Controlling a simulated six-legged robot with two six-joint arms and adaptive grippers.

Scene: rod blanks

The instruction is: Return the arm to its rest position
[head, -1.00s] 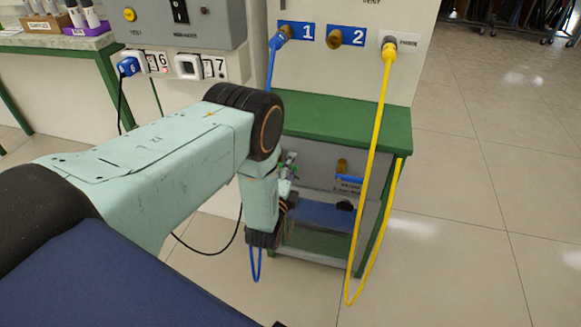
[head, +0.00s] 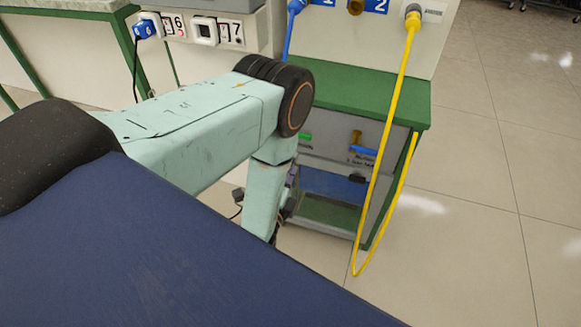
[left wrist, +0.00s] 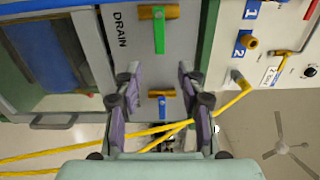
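My left arm reaches in from the left in the head view, with its wrist hanging down in front of the green-topped bench (head: 360,95). My left gripper (head: 284,208) is mostly hidden there behind the wrist link and my blue body panel. In the left wrist view, the left gripper (left wrist: 159,74) has its two fingers spread apart, with nothing held between them. Beyond the fingers are a green-handled valve (left wrist: 159,32) marked DRAIN and a blue-handled valve (left wrist: 162,106). I cannot tell how far off they are. My right gripper is not in view.
A yellow cable (head: 388,150) loops from a wall socket down past the bench front; it also crosses below the fingers in the left wrist view (left wrist: 187,124). A blue cable (head: 289,38) hangs behind my arm. The floor (head: 480,220) at the right is clear.

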